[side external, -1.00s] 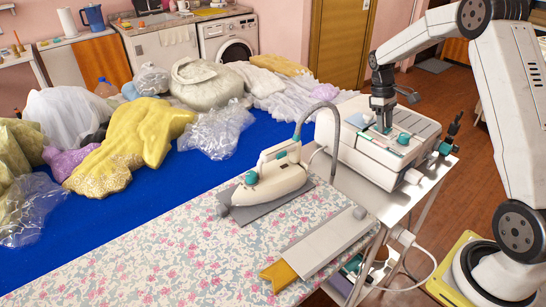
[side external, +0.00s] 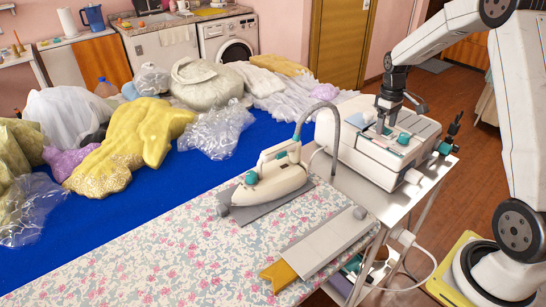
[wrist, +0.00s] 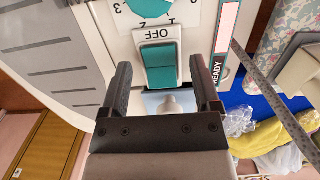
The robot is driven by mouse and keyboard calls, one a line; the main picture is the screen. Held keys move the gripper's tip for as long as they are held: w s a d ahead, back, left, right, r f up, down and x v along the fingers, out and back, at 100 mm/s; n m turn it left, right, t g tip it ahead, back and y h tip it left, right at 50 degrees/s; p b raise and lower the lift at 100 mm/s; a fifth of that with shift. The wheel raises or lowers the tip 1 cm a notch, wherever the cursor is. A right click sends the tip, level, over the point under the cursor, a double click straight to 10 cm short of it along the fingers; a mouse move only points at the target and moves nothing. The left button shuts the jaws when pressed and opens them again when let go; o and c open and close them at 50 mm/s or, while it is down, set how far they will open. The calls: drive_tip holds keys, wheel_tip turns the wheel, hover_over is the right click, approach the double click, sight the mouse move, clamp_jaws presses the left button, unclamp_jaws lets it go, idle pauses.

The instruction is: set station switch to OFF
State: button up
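The station (side external: 365,150) is a white box with teal controls, standing on a small metal cart. In the wrist view its teal rocker switch (wrist: 160,66) shows between my fingers, just beyond the tips, with the label OFF (wrist: 153,34) at its upper end. Which end of the rocker is pressed in is not clear. My gripper (wrist: 160,80) is open and empty, with a finger on either side of the switch's lower end. In the side view my gripper (side external: 383,128) points down over the station's top; contact cannot be made out.
A teal dial (wrist: 148,4) with numbers lies just past the switch, and a READY strip (wrist: 224,45) beside it. A steam iron (side external: 275,178) rests on the floral board (side external: 180,245) left of the station, its hose (side external: 335,125) arching close by. Bagged garments cover the blue table.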

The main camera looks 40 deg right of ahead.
drive_tip(key=shift+r, duration=0.1)
wheel_tip(320, 180, up, 8)
drive_tip(key=shift+w+f, duration=0.2)
drive_tip(key=shift+w, duration=0.05)
idle(0.5)
idle(0.6)
drive_tip(key=shift+a+f, duration=0.15)
drive_tip(key=shift+a, duration=0.4)
drive_tip(key=s+a+f+t, duration=0.1)
drive_tip(key=s+a, duration=0.3)
drive_tip(key=a, duration=0.4)
drive_tip(key=s+a+f+t, duration=0.1)
drive_tip(key=s+a+f, duration=0.2)
drive_tip(key=a, duration=0.5)
drive_tip(key=s+a+f+t, duration=0.1)
drive_tip(key=s+a+f, duration=0.2)
drive_tip(key=a, duration=0.6)
drive_tip(key=shift+s+f, duration=0.3)
drive_tip(key=shift+s, duration=0.55)
